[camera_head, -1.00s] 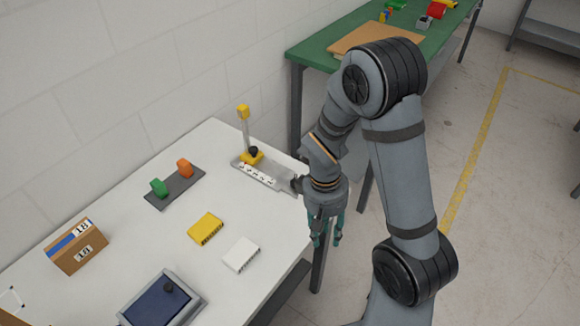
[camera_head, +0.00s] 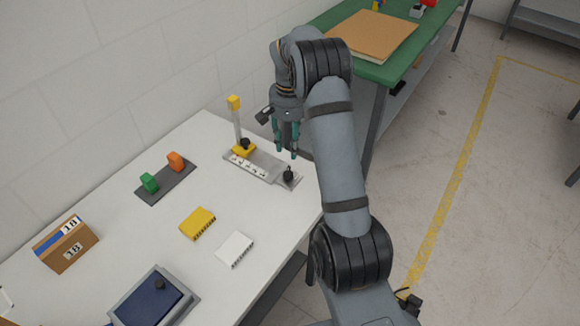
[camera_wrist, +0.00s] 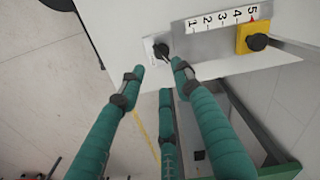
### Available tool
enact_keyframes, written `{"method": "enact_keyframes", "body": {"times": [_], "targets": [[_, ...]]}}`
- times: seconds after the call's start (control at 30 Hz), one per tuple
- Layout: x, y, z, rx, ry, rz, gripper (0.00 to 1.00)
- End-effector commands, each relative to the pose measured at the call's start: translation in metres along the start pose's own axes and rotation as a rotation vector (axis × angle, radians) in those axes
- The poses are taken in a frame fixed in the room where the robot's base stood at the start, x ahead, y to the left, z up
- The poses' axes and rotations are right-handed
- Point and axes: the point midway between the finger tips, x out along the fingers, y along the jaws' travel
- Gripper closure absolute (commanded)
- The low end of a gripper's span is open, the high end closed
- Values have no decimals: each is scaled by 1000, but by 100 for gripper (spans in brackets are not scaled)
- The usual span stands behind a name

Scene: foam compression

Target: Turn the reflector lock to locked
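A grey rail fixture (camera_head: 262,167) with a numbered white scale stands at the far right corner of the white table. A black knob (camera_head: 288,174) sits on a small plate at its right end; it also shows in the wrist view (camera_wrist: 161,51). A yellow block (camera_head: 243,149) with a second black knob sits by the scale's 5 (camera_wrist: 251,38). Which knob is the reflector lock is not labelled legibly. My gripper (camera_head: 287,153) has its teal fingers spread and empty, pointing down above the right-end knob. In the wrist view the fingertips (camera_wrist: 157,68) appear apart from that knob.
An upright post with a yellow top (camera_head: 234,103) rises beside the yellow block. A dark base with green and orange pieces (camera_head: 165,182), a yellow block (camera_head: 198,223) and a white block (camera_head: 235,249) lie left and nearer. A green table (camera_head: 376,68) stands behind.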

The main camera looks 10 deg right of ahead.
Motion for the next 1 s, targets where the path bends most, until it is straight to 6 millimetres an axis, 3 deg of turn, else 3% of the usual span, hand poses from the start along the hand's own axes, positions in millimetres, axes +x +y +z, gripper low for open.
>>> {"method": "enact_keyframes", "body": {"times": [0.5, 0.7, 1.0], "targets": [[84, 1, 1, 1, -4, 1, 67], [97, 1, 1, 2, -1, 0, 67], [98, 0, 0, 2, 0, 0, 70]]}}
